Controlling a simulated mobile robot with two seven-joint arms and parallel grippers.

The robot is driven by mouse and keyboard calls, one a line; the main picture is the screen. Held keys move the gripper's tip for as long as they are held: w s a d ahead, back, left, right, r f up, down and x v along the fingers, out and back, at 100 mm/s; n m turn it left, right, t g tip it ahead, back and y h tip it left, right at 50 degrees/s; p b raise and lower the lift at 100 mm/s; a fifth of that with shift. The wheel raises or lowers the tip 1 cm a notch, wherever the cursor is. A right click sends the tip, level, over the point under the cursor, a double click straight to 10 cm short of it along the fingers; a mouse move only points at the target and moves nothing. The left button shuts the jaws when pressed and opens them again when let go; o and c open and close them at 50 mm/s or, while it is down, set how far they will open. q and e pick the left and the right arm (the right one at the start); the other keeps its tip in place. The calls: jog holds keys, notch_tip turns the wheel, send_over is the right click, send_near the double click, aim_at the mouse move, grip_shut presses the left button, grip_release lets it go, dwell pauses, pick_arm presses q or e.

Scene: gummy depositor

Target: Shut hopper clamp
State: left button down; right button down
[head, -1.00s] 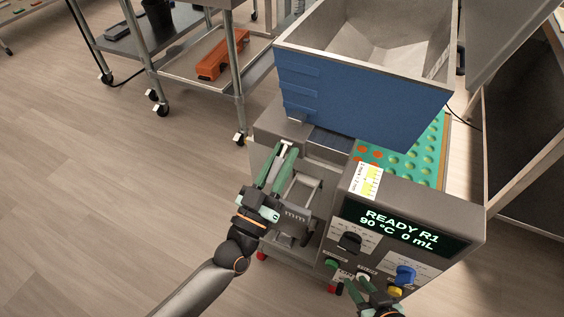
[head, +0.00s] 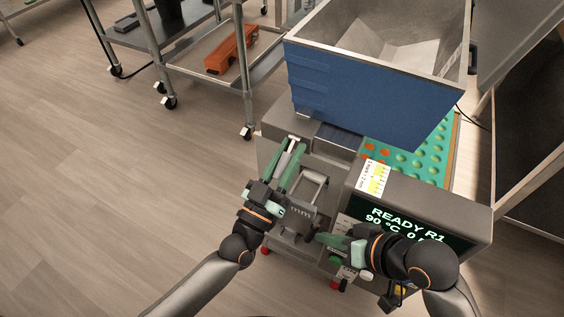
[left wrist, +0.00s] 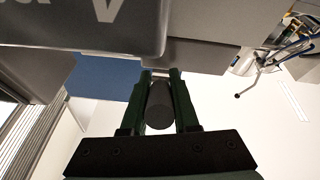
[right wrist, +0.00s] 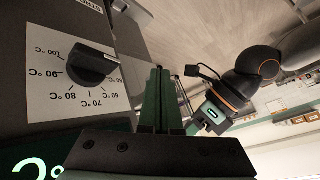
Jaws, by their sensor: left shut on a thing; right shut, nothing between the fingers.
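The depositor's blue hopper (head: 365,95) stands on top of the grey machine. My left gripper (head: 291,146) is at the machine's left side, below the hopper, with its fingers pointing up toward the hopper's base. It is shut on a dark, round-ended grip (left wrist: 160,108), which looks like the hopper clamp's handle; a pale bar shows at its fingertips in the head view. The clamp's latch point is not clear to see. My right gripper (head: 318,238) is shut and empty in front of the machine. It points left, by the control panel, and its closed fingers show in the right wrist view (right wrist: 160,85).
A display reading READY R1 (head: 405,225) is partly covered by my right arm. A temperature knob (right wrist: 92,66) lies close to my right fingers. A green mould tray (head: 440,150) sits under the hopper. A cart with an orange object (head: 232,50) stands behind left; the floor at left is clear.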

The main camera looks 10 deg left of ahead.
pick_arm(q)
jog(key=shift+r, duration=0.15)
pick_arm(e)
jog(key=w+a+r+n, duration=0.2)
jog(key=r+n, duration=0.1)
jog(key=r, duration=0.2)
jog(key=w+a+r+n, duration=0.1)
jog(key=a+r+n, duration=0.1)
jog(key=r, duration=0.4)
jog(key=s+a+r+n+g+y, duration=0.35)
jog(key=a+r+n, duration=0.35)
jog(key=a+r, duration=0.55)
pick_arm(q)
jog(key=shift+a, duration=0.1)
pick_arm(e)
jog(key=d+f+t+h, duration=0.2)
jog(key=d+t+h, duration=0.1)
jog(key=t+h, duration=0.3)
send_over(282, 166)
jog(key=s, duration=0.4)
notch_tip(282, 166, down, 7)
jog(key=w+f, duration=0.1)
jog(key=f, duration=0.1)
jog(key=shift+w+f, duration=0.35)
jog(key=shift+f, duration=0.05)
jog(key=shift+w+d+f, duration=0.15)
jog(key=shift+f, duration=0.15)
